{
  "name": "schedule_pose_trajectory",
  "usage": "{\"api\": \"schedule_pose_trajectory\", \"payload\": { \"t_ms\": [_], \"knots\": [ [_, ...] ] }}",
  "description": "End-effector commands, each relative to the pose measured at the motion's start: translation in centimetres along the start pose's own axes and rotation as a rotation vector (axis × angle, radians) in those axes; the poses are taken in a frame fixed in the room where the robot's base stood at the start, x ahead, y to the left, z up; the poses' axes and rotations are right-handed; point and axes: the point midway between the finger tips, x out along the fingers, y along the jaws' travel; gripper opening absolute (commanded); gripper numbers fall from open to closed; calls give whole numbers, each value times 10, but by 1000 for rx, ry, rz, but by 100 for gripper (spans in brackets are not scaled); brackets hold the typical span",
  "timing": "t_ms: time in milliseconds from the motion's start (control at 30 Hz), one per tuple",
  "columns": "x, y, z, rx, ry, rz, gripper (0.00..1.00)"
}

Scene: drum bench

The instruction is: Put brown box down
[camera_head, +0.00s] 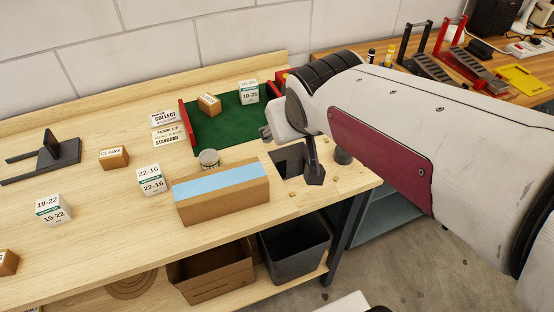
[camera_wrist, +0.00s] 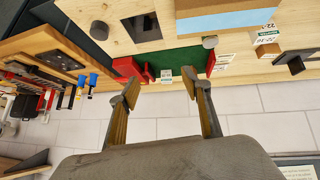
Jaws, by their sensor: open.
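A small brown box (camera_head: 208,104) with a white label sits on the green mat of a red-sided tray (camera_head: 187,124) in the head view. A white box marked 10-25 (camera_head: 249,92) stands to its right on the same mat. My gripper (camera_head: 291,150) is at the tray's near right side, apart from the brown box. In the wrist view, the fingers of my gripper (camera_wrist: 160,95) are spread wide with nothing between them. Another brown box, marked CLAWS (camera_head: 113,158), stands on the bench to the left.
White boxes marked 22-16 (camera_head: 151,180) and 19-22 (camera_head: 53,210) stand on the bench. A long blue-topped carton (camera_head: 221,202) lies at the front edge, with a round tin (camera_head: 209,158) behind it. A square opening lies near my gripper. A black stand (camera_head: 48,158) is far left.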

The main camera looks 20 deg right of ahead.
Motion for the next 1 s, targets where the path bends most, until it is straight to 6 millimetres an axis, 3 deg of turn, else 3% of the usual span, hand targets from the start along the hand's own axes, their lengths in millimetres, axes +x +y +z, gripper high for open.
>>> {"api": "schedule_pose_trajectory", "payload": {
  "t_ms": [200, 500, 700, 1000],
  "knots": [
    [-35, -13, 52, 16, -74, -41, 48],
    [-70, -34, 119, 18, -172, -114, 48],
    [-80, -40, 138, 16, -201, -139, 48],
    [-80, -41, 140, 16, -204, -142, 48]
  ]
}}
